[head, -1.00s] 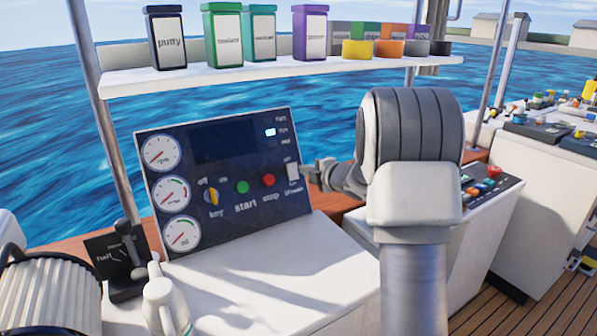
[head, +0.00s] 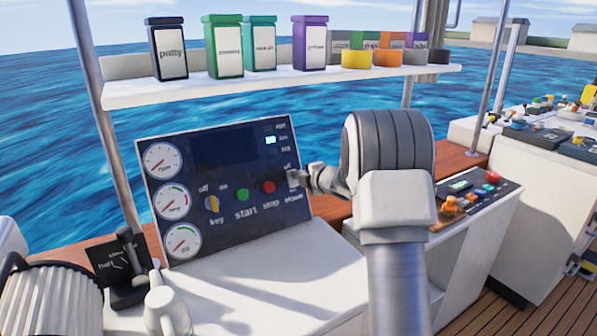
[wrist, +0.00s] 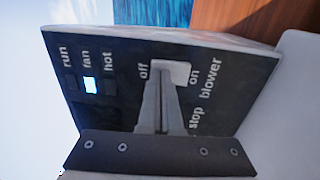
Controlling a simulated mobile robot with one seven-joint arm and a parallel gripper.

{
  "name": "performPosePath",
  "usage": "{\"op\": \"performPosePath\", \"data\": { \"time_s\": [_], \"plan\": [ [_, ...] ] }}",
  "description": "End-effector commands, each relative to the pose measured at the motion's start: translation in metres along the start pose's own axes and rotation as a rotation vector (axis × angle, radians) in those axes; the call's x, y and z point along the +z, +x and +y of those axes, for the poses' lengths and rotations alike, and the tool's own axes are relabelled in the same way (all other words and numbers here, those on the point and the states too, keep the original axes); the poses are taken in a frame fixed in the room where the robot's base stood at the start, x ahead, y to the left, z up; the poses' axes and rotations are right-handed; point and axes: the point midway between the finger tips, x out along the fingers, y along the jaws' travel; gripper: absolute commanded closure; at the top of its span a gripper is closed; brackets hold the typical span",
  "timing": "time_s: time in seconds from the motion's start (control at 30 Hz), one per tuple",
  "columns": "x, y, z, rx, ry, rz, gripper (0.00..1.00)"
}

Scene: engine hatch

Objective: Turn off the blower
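The blower switch is a white rocker (wrist: 182,72) on the dark control panel (wrist: 120,60), between the labels "off" and "on". In the head view the switch (head: 293,179) is at the panel's right side, partly hidden by my gripper (head: 303,178). In the wrist view my gripper (wrist: 163,72) has its two fingers together, with nothing seen between them. The tips overlap the "off" side of the switch; I cannot tell whether they touch it. The "fan" light (wrist: 91,85) is lit pale blue, and "run" and "hot" look dark.
Left of the switch are a red stop button (head: 268,187), a green start button (head: 242,194), a key switch (head: 211,203) and gauges. A throttle lever (head: 130,255) and a white spray bottle (head: 165,305) stand in front. A shelf (head: 290,82) with containers hangs above.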

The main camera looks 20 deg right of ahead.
Motion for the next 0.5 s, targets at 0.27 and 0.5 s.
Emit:
{"op": "performPosePath", "data": {
  "time_s": [0.27, 0.5],
  "plan": [
    [-0.0005, 0.0021, 0.0013, -0.015, 0.001, 0.0, 1.0],
    [-0.0007, -0.0006, 0.0094, -0.014, 0.001, 0.001, 1.0]
  ]
}}
